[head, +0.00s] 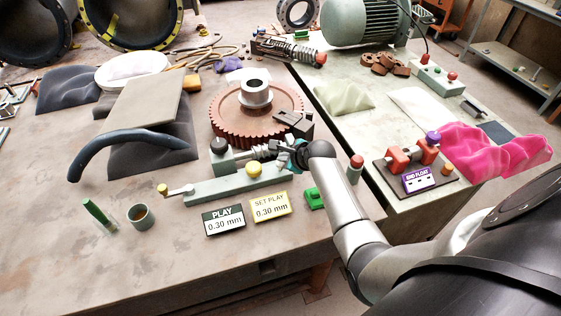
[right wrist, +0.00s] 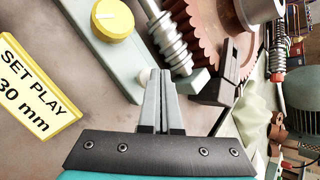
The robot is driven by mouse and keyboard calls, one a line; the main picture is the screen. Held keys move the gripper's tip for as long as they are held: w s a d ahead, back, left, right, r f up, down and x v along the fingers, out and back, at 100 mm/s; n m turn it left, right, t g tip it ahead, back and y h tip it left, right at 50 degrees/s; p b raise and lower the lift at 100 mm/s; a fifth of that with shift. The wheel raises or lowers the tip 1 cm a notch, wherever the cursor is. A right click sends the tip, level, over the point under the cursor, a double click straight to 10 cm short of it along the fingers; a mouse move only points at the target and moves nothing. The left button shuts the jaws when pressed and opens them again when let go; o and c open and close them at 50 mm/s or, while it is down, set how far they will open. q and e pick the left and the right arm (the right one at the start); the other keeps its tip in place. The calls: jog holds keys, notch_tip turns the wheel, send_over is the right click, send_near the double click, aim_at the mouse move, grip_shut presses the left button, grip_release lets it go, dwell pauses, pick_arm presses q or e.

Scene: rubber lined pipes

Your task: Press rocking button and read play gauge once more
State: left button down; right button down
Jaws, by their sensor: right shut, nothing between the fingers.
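The dark PLAY gauge sign (head: 224,220) reads 0.30 mm and stands at the front of the bench. Beside it the yellow SET PLAY sign (head: 269,206) also reads 0.30 mm; part of it shows in the right wrist view (right wrist: 35,88). Behind them is the worm fixture with a yellow knob (head: 254,170); a large red-brown gear (head: 240,129) lies behind the worm (right wrist: 168,42). My right gripper (head: 290,157) is shut and empty at the fixture's right end, its fingertips (right wrist: 160,74) beside a small pale block (right wrist: 194,82). No button is labelled as rocking; contact is unclear. My left gripper is out of view.
A green button box (head: 315,199) sits right of the signs, below my right arm. A red-topped post (head: 355,168) stands near the bench edge. The END FLOAT fixture (head: 420,180) is on the right bench. A green cup (head: 142,216) stands at front left.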

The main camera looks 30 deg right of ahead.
aim_at(283, 164)
jog(key=shift+f, duration=0.45)
dwell(0.6)
jog(key=shift+r+p, duration=1.05)
jog(key=shift+p, duration=0.1)
notch_tip(283, 164, up, 5)
jog(key=p, duration=0.6)
jog(key=shift+r, duration=0.1)
